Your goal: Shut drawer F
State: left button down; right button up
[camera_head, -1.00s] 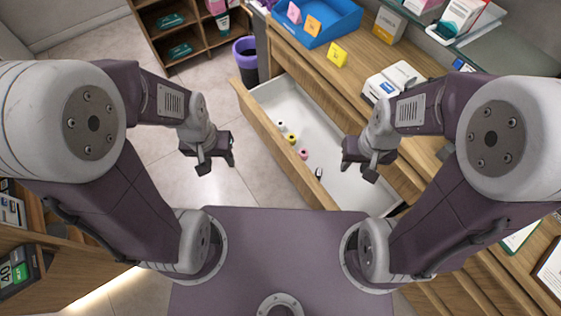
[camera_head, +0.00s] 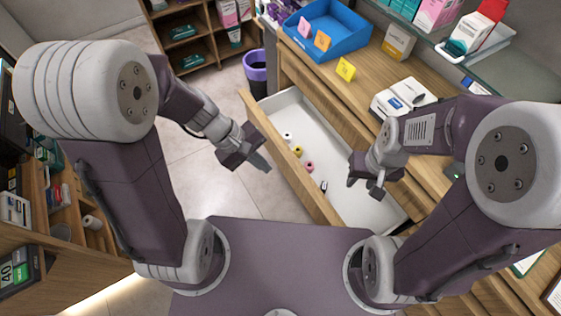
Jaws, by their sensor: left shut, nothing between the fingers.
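An open drawer (camera_head: 366,199) with a white interior and a wooden front (camera_head: 290,160) is pulled out from the wooden counter. I cannot read a letter on it. Several small items lie inside along the front, among them a pink roll (camera_head: 309,167) and a dark and white item (camera_head: 324,186). My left gripper (camera_head: 262,163) is shut and empty, just left of the drawer front's outer face; I cannot tell whether it touches. My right gripper (camera_head: 367,187) shows above the drawer's interior, pointing down; its fingertips are too small to judge.
A purple-rimmed bin (camera_head: 256,68) stands beyond the drawer's far end. Open shelves (camera_head: 190,35) stand at the back. Floor left of the drawer is clear.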

pick_arm(q)
jog(key=w+a+f+n+t+h+b, duration=0.25)
jog(key=w+f+n+t, duration=0.25)
jog(key=w+f+n, duration=0.65)
jog(key=a+f+n, duration=0.6)
jog(key=f, duration=0.2)
jog(key=d+r+b+x, duration=0.1)
jog(key=d+r+x, duration=0.1)
jog(key=x, duration=1)
jog(key=shift+w+d+f, duration=0.2)
jog(key=shift+w, duration=0.25)
jog(key=shift+y, duration=0.25)
